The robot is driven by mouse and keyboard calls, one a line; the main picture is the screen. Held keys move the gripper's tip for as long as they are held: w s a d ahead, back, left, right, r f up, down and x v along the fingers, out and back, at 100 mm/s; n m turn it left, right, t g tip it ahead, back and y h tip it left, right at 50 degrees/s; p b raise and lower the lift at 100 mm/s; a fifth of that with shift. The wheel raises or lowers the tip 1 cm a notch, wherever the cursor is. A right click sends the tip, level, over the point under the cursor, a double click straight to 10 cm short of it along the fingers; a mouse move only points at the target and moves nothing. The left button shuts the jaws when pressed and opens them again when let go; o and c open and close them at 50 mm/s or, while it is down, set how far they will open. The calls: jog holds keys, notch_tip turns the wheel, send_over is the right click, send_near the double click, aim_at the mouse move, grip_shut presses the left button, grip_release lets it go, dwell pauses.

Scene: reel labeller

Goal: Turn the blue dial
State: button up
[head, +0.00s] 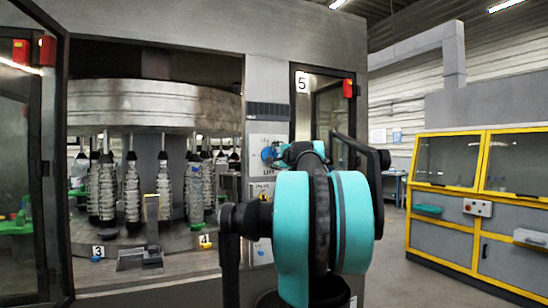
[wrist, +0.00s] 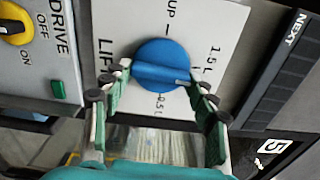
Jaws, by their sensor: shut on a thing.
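The blue dial (wrist: 163,60) sits on a white panel with the markings "LIFT", "UP", "1.5 L" and "0.5 L" in the wrist view. A short white line on its grip bar lies toward the lower right of the knob. My gripper (wrist: 160,82) has its green fingers on either side of the dial's grip bar, shut on it. In the head view the blue dial (head: 267,154) shows just left of my arm. My arm's turquoise links hide most of the gripper there.
A yellow drive switch (wrist: 14,28) and a green button (wrist: 58,89) are left of the dial. A dark "NEXT" strip (wrist: 283,62) is right. The machine's open bay (head: 150,160) holds several bottles. Yellow-framed cabinets (head: 478,200) stand far right; the floor before them is clear.

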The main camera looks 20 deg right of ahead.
jog(key=shift+f+m, duration=0.15)
jog(key=shift+m, duration=1.55)
jog(key=o, duration=1.2)
jog(key=shift+c, duration=0.2)
jog(key=s, duration=1.2)
jog(key=shift+d, duration=0.2)
